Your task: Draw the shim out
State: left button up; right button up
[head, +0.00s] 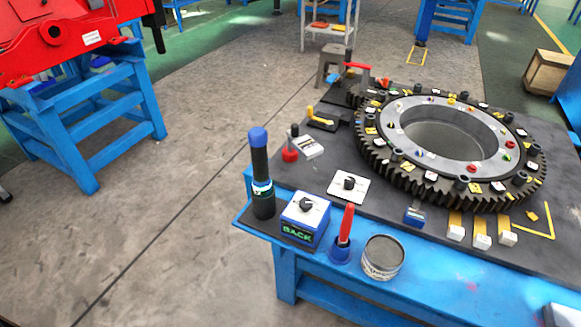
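A large dark toothed gear ring (385,168) with a grey inner ring (400,135) lies flat on the workbench (300,178). I cannot tell which of these pieces is the shim. How far they reach under the gear is hidden. Neither of my grippers is in view.
Along the bench's front left stand a black bottle with a blue cap (262,185), a blue box marked BACK (305,219), a blue cup with a red handle (341,248) and a tin (382,258). A red machine on a blue stand (90,125) is at left. Floor between is clear.

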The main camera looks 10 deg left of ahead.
aim_at(507, 237)
jog(key=z, duration=1.35)
